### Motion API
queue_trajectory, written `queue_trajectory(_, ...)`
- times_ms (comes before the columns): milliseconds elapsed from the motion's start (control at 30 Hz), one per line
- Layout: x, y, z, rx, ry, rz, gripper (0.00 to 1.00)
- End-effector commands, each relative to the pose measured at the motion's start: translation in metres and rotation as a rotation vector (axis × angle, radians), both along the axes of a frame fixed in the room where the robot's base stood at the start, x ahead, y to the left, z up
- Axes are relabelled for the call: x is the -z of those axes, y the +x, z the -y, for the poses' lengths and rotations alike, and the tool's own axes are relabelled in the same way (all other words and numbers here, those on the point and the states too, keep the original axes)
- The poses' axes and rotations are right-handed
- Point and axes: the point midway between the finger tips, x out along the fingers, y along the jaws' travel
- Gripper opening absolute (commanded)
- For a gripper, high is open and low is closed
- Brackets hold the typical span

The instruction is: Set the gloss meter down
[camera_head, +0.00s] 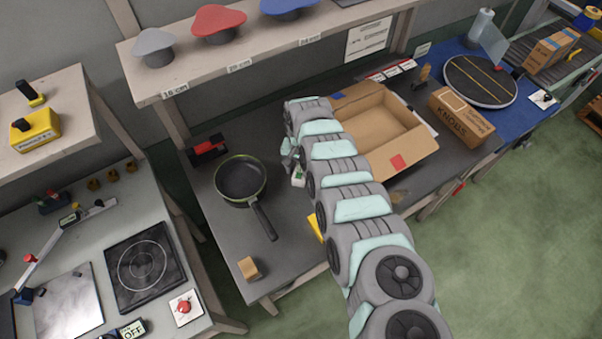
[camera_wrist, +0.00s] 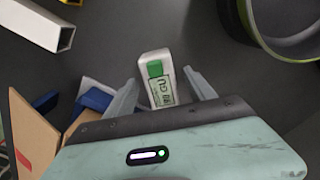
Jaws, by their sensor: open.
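The gloss meter (camera_wrist: 158,72) is a small white block with a green patch and a display marked GU. It lies on the dark bench top in the wrist view. My gripper (camera_wrist: 162,92) is open, with one finger on each side of the meter and visible gaps between. In the head view the meter (camera_head: 298,178) shows as a small white and green piece beside my wrist, partly hidden by my arm. My gripper (camera_head: 290,158) is small and mostly hidden there.
A dark frying pan (camera_head: 240,178) lies left of the meter; its rim (camera_wrist: 250,22) shows in the wrist view. An open cardboard box (camera_head: 380,130) stands to the right. A white square tube (camera_wrist: 45,20) and a blue piece (camera_wrist: 95,100) lie nearby. A small tan block (camera_head: 249,268) sits near the front edge.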

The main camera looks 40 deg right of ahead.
Motion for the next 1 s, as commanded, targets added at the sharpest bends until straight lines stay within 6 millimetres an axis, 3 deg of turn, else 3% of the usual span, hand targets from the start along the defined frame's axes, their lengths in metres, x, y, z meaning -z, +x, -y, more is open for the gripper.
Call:
queue_trajectory(100, -0.0006, 0.0001, -0.0003, -0.001, 0.0, 0.0, 0.63)
queue_trajectory(867, -0.0004, 0.0, -0.0007, -0.001, 0.001, -0.001, 0.01)
queue_trajectory(1000, -0.0004, 0.0001, -0.0008, -0.001, 0.001, -0.001, 0.0)
